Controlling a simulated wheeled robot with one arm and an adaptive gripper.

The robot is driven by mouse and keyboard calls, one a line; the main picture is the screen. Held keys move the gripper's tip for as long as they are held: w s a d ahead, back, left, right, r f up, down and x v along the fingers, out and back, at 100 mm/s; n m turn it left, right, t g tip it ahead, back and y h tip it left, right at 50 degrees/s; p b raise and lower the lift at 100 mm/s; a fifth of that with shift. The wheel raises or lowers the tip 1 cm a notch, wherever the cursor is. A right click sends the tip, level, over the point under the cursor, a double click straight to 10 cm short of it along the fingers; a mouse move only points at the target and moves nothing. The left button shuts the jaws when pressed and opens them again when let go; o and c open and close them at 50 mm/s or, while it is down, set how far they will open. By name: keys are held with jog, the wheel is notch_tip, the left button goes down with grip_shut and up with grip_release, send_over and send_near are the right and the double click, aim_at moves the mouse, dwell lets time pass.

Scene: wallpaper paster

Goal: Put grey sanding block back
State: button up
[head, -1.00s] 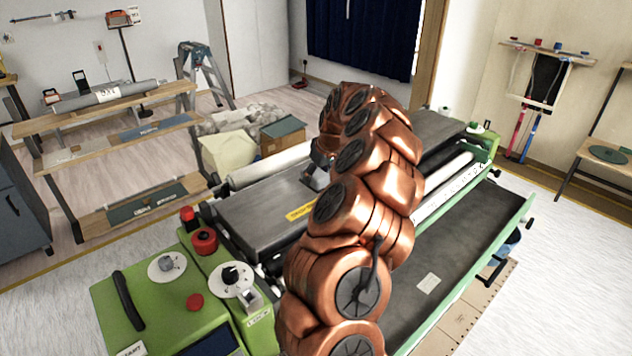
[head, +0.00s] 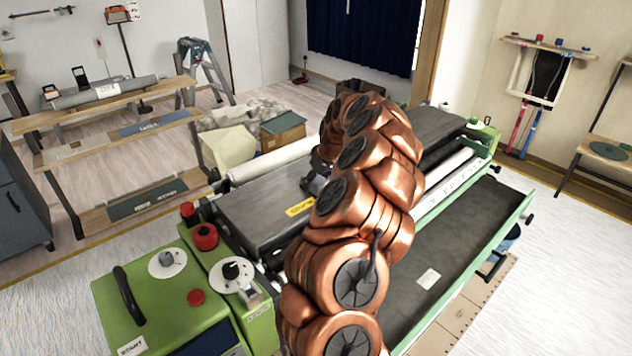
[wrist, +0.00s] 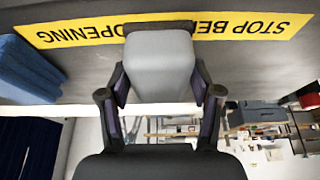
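The grey sanding block (wrist: 160,62) is between the two fingers of my gripper (wrist: 160,92) in the wrist view, with a dark pad against each side. It overlaps the yellow "STOP BEFORE OPENING" label (wrist: 240,24) on the dark machine cover. I cannot tell whether the block touches the cover. In the head view my gripper (head: 318,185) is low over the dark cover (head: 262,205), just behind the yellow label (head: 300,208). My arm hides much of that area, and the block is not clear there.
A blue block-like thing (wrist: 25,70) lies at the left of the wrist view. The green control housing (head: 160,300) with knobs and a red button stands front left. A dark trough (head: 460,245) runs along the right. Wooden shelves (head: 110,150) stand at the back left.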

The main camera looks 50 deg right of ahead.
jog(key=shift+o, duration=1.4)
jog(key=shift+r+p, duration=0.3)
jog(key=shift+p, duration=0.65)
